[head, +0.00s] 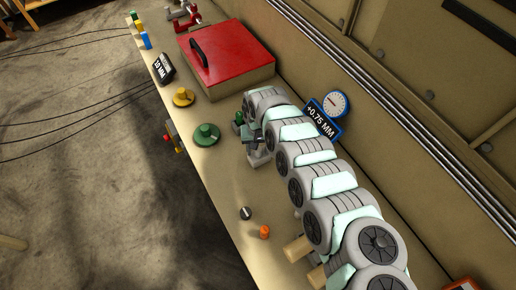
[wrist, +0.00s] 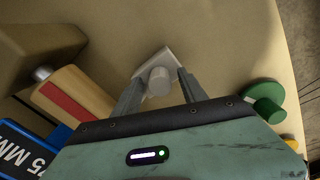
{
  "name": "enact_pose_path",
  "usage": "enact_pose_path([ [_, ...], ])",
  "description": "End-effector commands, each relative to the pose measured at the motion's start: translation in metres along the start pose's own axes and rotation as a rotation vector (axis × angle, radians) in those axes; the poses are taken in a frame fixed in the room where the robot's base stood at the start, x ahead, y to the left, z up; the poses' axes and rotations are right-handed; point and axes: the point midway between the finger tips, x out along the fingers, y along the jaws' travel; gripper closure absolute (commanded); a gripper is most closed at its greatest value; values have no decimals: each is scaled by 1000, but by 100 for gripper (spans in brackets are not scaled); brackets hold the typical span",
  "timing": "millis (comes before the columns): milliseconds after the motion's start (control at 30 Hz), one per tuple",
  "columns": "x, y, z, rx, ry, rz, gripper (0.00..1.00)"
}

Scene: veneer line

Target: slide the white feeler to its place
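The white feeler (wrist: 158,79) is a pale flat plate with a short round knob, on the tan bench top in the wrist view. My gripper (wrist: 161,73) has its two grey fingers apart, one on each side of the knob, with gaps visible beside it. Whether the fingertips touch the plate's edges cannot be told. The feeler's place cannot be identified with certainty.
A green knob (head: 206,135) and a yellow knob (head: 183,97) stand left of my gripper. A black-and-white knob (head: 245,213) and an orange one (head: 264,232) are nearer. A red-topped box (head: 225,55) and a +0.75 MM gauge (head: 325,115) stand behind. A red-striped wooden piece (wrist: 75,95) lies close by.

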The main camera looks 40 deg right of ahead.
Motion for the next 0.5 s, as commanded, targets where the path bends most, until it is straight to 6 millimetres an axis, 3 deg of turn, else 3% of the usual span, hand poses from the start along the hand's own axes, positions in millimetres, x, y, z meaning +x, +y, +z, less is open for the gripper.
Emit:
enact_pose_path([
  [500,0,0,0,0,0,0,93],
])
